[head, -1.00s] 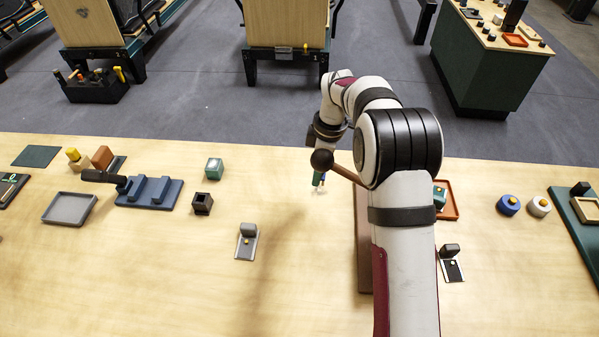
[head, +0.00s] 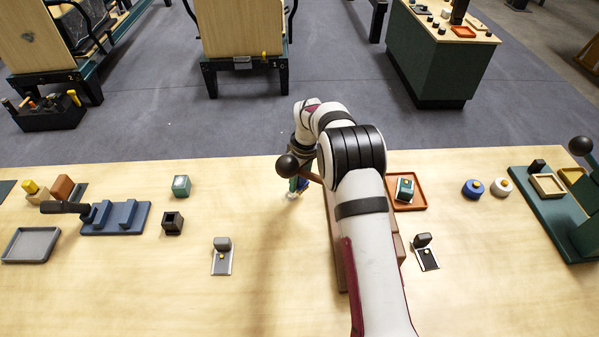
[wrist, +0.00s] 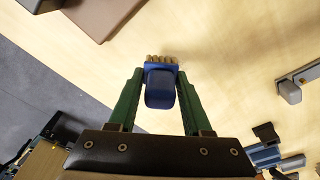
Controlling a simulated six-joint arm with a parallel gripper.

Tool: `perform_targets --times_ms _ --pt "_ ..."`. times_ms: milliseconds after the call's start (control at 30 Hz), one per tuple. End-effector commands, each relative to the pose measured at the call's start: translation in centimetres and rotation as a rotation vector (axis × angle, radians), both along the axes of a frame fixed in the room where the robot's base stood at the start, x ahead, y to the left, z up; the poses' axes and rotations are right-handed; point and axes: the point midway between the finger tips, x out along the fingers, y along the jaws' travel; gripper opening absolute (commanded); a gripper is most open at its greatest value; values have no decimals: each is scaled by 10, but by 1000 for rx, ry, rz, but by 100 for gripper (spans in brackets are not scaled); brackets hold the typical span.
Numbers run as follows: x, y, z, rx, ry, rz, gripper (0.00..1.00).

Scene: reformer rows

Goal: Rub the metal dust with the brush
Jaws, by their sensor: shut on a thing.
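My gripper (wrist: 158,100) is shut on a blue brush (wrist: 160,90), its two green fingers on either side of the brush body. The brush's pale bristles (wrist: 162,58) point away from my wrist, toward the wooden table. In the head view my gripper (head: 297,184) is low over the table's far part, partly hidden by my arm, and a bit of the blue brush shows there. I cannot tell whether the bristles touch the table.
A brown block (head: 346,250) stands close right of my gripper, partly behind my arm. An orange-brown tray (head: 418,203) is farther right. Bare table lies between.

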Motion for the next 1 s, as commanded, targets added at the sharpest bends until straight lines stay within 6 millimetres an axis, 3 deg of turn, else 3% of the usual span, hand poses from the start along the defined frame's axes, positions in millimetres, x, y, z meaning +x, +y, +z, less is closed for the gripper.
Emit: perform_targets --times_ms 367,1000 --pt "0 2 -36 -1 0 3 0" --pt "0 61 -38 0 0 3 0"
